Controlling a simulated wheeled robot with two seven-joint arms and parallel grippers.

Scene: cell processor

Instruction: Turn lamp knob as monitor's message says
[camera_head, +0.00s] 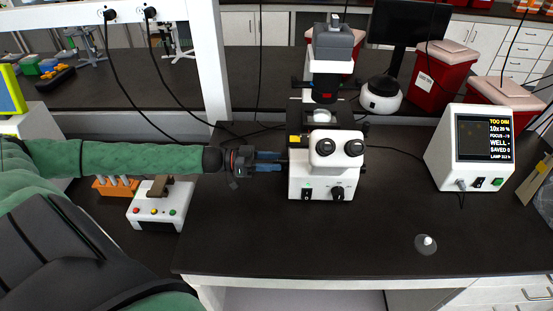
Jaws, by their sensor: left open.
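The white microscope (318,183) stands at the middle of the dark bench. The monitor (485,140) at the right reads "TOO DIM", "10x 20 %", a focus line, "WELL -", "SAVED 0" and a lamp-hours line. My left gripper (279,161) is open, pointing right at the microscope's left side, up and left of the knob. Whether its fingertips touch the microscope I cannot tell. My right gripper is not in view.
A white box with coloured buttons (157,207) and an orange tube rack (115,187) lie below my left arm. A small clear disc with a white knob (426,244) lies at the front right. Red bins (440,75) stand behind. The bench front is mostly clear.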

